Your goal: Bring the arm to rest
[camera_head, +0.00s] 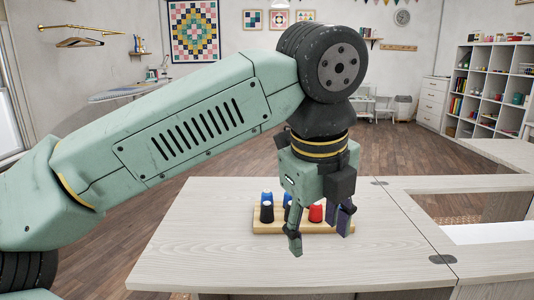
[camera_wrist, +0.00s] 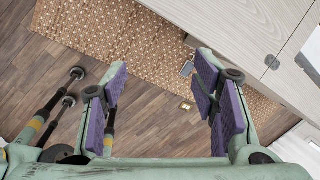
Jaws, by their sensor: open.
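My gripper (camera_head: 321,222) hangs fingers-down from my raised green arm (camera_head: 185,130), in front of the cabinet's table top in the head view. Its two fingers are spread apart with nothing between them. In the wrist view my gripper (camera_wrist: 163,112) is also open and empty, with purple pads on the inner sides. Behind the fingers in the head view, a wooden rack (camera_head: 263,227) on the table holds several spools, among them a red one (camera_head: 316,214), a black one (camera_head: 267,212) and a blue one (camera_head: 266,197). The fingers hide part of the rack.
The pale wooden table top (camera_head: 190,240) is bare left of the rack. A rectangular opening (camera_head: 470,210) lies at its right. The wrist view shows wood floor (camera_wrist: 160,140), a patterned mat (camera_wrist: 130,45) and the table's edge (camera_wrist: 255,60). White shelves (camera_head: 490,90) stand at the back right.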

